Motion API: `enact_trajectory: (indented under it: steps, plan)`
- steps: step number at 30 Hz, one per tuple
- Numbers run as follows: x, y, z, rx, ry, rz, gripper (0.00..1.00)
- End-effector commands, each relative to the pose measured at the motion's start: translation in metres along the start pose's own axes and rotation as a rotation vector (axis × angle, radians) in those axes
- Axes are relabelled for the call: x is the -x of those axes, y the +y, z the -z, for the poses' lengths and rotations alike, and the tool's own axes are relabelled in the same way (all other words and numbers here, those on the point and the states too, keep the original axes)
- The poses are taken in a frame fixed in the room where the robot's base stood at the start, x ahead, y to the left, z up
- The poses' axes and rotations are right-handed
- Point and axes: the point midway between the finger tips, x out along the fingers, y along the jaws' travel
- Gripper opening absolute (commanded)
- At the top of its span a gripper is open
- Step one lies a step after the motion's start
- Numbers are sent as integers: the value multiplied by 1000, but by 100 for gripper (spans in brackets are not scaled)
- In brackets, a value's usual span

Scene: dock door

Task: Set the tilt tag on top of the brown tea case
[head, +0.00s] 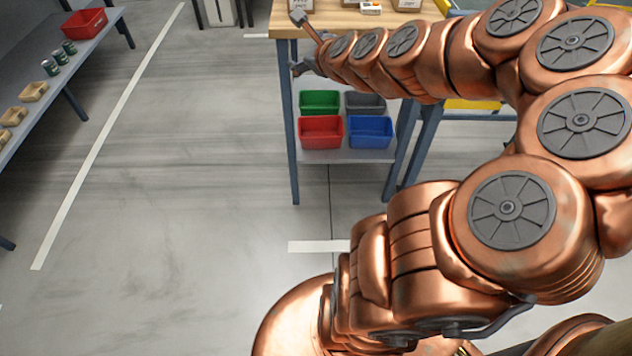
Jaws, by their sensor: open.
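My gripper (299,43) is at the left front corner of a wooden-topped workbench (345,22). Its two fingers are spread apart with nothing seen between them. A small white item with an orange mark (371,8) lies on the bench top near the upper picture edge; it may be the tilt tag, but it is too small to tell. I cannot tell whether either is the brown tea case.
Below the bench top, a shelf holds green (319,102), grey (365,102), red (321,132) and blue (370,132) bins. A grey side table (45,100) at left carries a red bin (84,23), cans and small tan trays. The floor between is clear.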

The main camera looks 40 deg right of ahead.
Motion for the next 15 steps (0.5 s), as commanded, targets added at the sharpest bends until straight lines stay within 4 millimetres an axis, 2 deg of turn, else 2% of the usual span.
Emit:
enact_trajectory:
  steps: [1, 3, 6, 10, 12, 15]
  plan:
    - [1, 37, -9, 153, 4, -104, 78]
    - [9, 85, -13, 367, 5, -247, 78]
    - [30, 146, -11, 667, -14, -445, 78]
    - [70, 211, 5, 1041, -68, -706, 78]
    - [95, 237, 17, 1232, -112, -843, 78]
    - [136, 264, 38, 1488, -189, -1042, 78]
